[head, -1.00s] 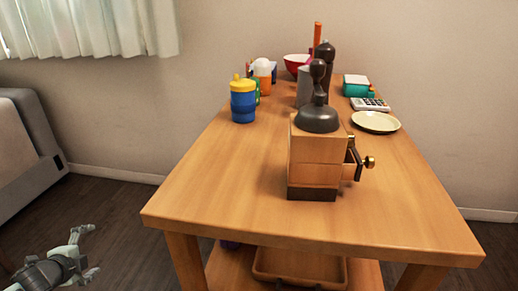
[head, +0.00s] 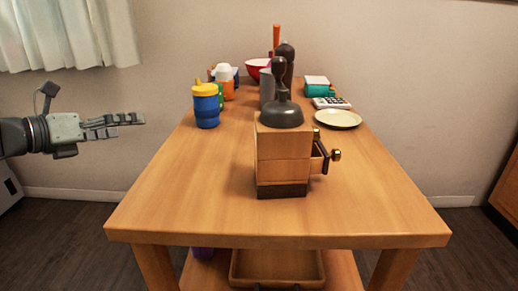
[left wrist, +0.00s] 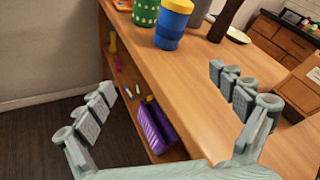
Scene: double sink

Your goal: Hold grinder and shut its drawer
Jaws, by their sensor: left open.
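The wooden grinder (head: 284,156) stands upright near the front of the table, with a dark dome and handle on top. Its drawer (head: 320,157) sticks out on the right side, with a brass knob at the end. In the left wrist view part of a wooden block, likely the grinder (left wrist: 303,84), shows at the right edge. My left gripper (head: 142,119) is at the left, beside the table's left edge and apart from the grinder. It is open and empty; its spread fingers show in the left wrist view (left wrist: 172,88). My right gripper is not in view.
The wooden table (head: 200,205) has clear room left and right of the grinder. A blue and yellow cup (head: 206,107) stands at the back left. A plate (head: 338,119) and a calculator (head: 331,102) lie at the back right. A purple basket (left wrist: 155,128) is on the lower shelf.

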